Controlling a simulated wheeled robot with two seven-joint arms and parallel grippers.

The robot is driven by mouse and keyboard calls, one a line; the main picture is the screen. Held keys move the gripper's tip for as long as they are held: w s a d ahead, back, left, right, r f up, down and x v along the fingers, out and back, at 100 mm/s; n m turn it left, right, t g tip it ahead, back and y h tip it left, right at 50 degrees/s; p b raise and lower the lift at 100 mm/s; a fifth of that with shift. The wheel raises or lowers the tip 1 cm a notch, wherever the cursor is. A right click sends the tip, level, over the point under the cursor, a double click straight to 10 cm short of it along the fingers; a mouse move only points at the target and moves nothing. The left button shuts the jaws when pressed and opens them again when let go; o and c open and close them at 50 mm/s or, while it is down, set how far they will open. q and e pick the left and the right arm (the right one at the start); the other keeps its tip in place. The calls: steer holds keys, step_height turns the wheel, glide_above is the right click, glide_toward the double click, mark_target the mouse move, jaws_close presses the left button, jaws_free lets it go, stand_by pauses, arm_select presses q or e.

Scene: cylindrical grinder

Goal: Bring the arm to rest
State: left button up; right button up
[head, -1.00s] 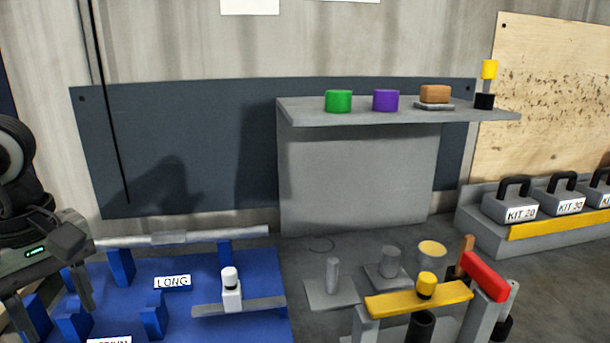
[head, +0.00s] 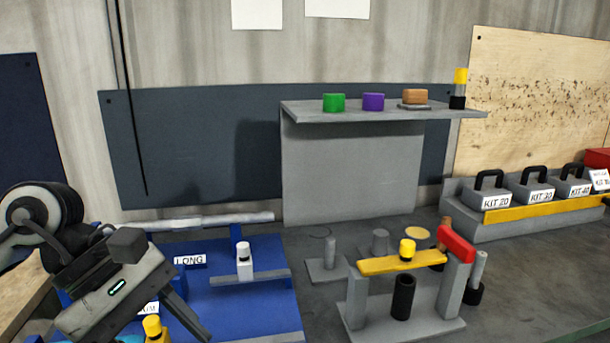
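My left arm comes in from the left edge in the head view. Its gripper (head: 140,325) points down and to the right over the blue board (head: 262,303). One finger shows to the right of a yellow-capped item at the bottom edge; the other finger is mostly hidden, so its opening cannot be judged. I see nothing clearly held. My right arm and gripper are not in view.
A grey stand with a yellow bar (head: 385,265) and red block (head: 457,243) is right of the blue board. A grey shelf (head: 360,116) holds green and purple cylinders. Labelled kit weights (head: 490,195) stand at right. Bench between is partly clear.

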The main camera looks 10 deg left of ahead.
arm_select(q)
steer(key=d+r+n+h, duration=0.55)
steer(key=d+h, duration=0.35)
steer(key=d, duration=0.2)
step_height(320, 180, up, 6)
steer(key=w+n+t+h, duration=0.3)
steer(key=n+t+h, duration=0.2)
steer(key=n+t, duration=0.3)
steer(key=w+a+f+n+t+y, duration=0.1)
steer(key=w+a+n+t+y, duration=0.25)
steer(key=n+t, duration=0.4)
steer(key=w+a+f+n+t+y, duration=0.15)
steer(key=n+t+y, duration=0.25)
steer(key=n, duration=0.7)
steer(key=w+a+f+n+y, duration=0.3)
steer(key=a+f+n+y, duration=0.4)
steer(key=f+n+y, duration=0.5)
steer(key=s+a+f+n+g+y, duration=0.2)
steer(key=s+f+n+g, duration=0.25)
steer(key=f+n, duration=0.3)
steer(key=s+f+n+g, duration=0.6)
steer(key=s+f+g, duration=0.5)
steer(key=s+f, duration=0.45)
steer(key=w+d+f+m+t+h, duration=0.1)
steer(key=w+d+f+t+h, duration=0.2)
steer(key=w+d+f+t, duration=0.2)
steer(key=shift+w+d+f+t, duration=0.15)
steer(key=shift+d+f+t, duration=0.45)
steer(key=shift+t, duration=0.2)
